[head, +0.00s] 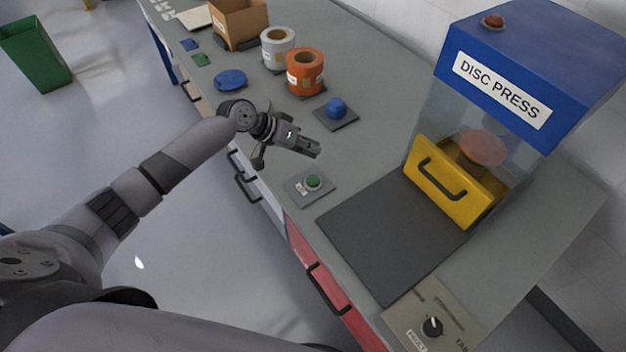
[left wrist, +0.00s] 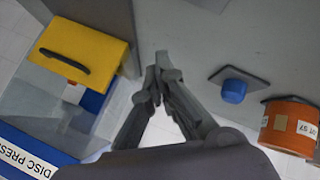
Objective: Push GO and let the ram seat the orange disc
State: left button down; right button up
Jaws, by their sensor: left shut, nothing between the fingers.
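The green GO button (head: 313,182) sits on a small grey plate near the front edge of the bench. My left gripper (head: 316,150) is shut and empty, above the bench just behind the button. In the left wrist view its fingertips (left wrist: 160,62) meet, and the button does not show. The disc press (head: 530,80) has a blue top and clear walls. The orange disc (head: 482,148) is inside it, behind the yellow door (head: 447,184) with a black handle. The ram cannot be made out. My right gripper is not in view.
A blue knob (head: 336,107) on a dark plate stands behind my left gripper. Orange (head: 306,72) and white (head: 277,48) rollers and a cardboard box (head: 238,22) are farther back. A dark mat (head: 385,235) lies before the press; a dial panel (head: 432,325) is at the front.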

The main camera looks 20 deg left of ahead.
pick_arm(q)
jog(key=b, duration=0.6)
send_over(311, 178)
notch_tip(311, 178, down, 8)
jog(key=shift+r, duration=0.15)
jog(key=shift+f+b, duration=0.35)
dwell(0.4)
jog(key=shift+f, duration=0.4)
